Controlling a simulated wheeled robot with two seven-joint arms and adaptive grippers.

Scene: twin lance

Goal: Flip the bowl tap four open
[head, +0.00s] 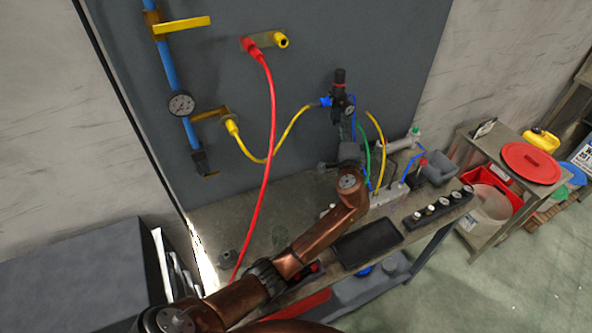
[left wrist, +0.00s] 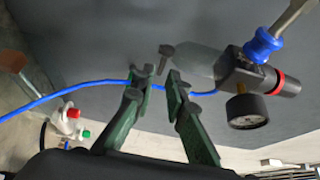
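The regulator unit (head: 339,95) with its dial hangs on the dark panel in the head view. In the left wrist view it lies sideways: a black body with a round gauge (left wrist: 246,111), a red ring, and a pale translucent bowl (left wrist: 197,60). A small dark tap-like piece (left wrist: 166,50) sits at the bowl's end; I cannot read any number on it. My left gripper (left wrist: 159,75) is open, its green fingertips close to this piece, one on each side; contact cannot be told. In the head view the left gripper (head: 348,153) is just below the regulator, fingertips hidden. My right gripper is not in view.
A blue hose (left wrist: 60,94) passes behind the fingertips. Red (head: 270,130) and yellow (head: 291,130) hoses hang before the panel. The bench carries a black tray (head: 367,244) and a strip of knobs (head: 438,208). A side table with a red lid (head: 531,162) stands right.

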